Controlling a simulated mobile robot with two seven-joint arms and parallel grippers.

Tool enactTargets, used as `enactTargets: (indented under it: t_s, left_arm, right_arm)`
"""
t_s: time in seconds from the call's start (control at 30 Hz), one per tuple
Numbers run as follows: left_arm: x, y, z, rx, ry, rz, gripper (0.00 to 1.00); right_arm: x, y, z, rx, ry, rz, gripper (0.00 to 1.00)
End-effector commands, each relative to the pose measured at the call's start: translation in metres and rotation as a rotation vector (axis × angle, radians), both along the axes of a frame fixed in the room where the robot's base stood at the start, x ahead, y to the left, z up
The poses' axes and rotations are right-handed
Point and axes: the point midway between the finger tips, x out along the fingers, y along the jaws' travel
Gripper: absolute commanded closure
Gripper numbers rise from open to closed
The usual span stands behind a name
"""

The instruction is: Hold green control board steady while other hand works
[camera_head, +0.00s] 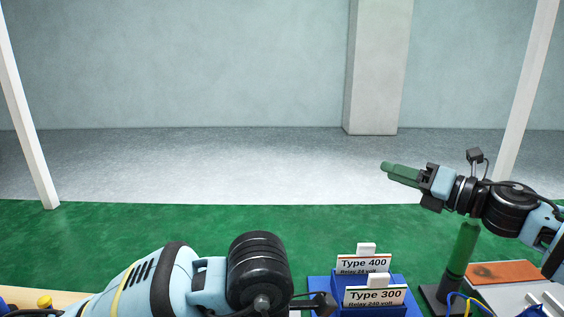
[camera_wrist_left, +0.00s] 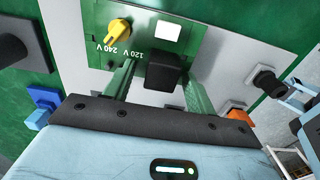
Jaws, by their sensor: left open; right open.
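The green control board (camera_wrist_left: 140,45) shows in the left wrist view, with a yellow knob (camera_wrist_left: 117,29) by the marks 120 V and 240 V, a white square and a black block (camera_wrist_left: 166,70). My left gripper (camera_wrist_left: 160,82) is open, its two green fingers apart on either side of the black block and pointing at the board. Whether the fingers touch anything is unclear. In the head view, the left fingers and the board are out of sight. My right gripper (camera_head: 400,173) is open and empty, raised at the right with its green fingers pointing left.
Blue bins (camera_head: 320,285) with Type 400 and Type 300 cards stand at the bottom of the head view. Beyond is open floor.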

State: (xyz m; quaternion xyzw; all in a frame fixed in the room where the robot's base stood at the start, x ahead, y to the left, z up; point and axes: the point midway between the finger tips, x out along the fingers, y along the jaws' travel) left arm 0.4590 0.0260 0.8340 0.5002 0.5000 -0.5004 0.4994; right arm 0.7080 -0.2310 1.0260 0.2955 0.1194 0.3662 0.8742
Motion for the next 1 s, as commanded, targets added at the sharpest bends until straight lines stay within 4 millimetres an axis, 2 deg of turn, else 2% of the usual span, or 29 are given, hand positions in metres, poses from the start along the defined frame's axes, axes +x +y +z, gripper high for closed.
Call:
enactTargets:
  t_s: [0.17,0.6,0.8,1.0]
  left_arm:
    - [0.001,0.000,0.017,-0.002,-0.003,-0.001,0.44]
    - [0.001,0.000,0.099,0.000,-0.005,0.001,0.44]
    - [0.000,0.000,0.116,0.000,-0.002,0.000,0.44]
    - [0.000,0.000,0.120,0.000,0.000,0.000,0.44]
  right_arm:
    - [0.000,0.000,0.000,0.000,0.000,0.001,0.59]
    - [0.000,0.000,0.000,0.000,0.000,0.001,0.59]
    - [0.000,0.000,0.000,0.000,0.000,0.000,0.59]
    - [0.000,0.000,0.000,0.000,0.000,0.000,0.59]
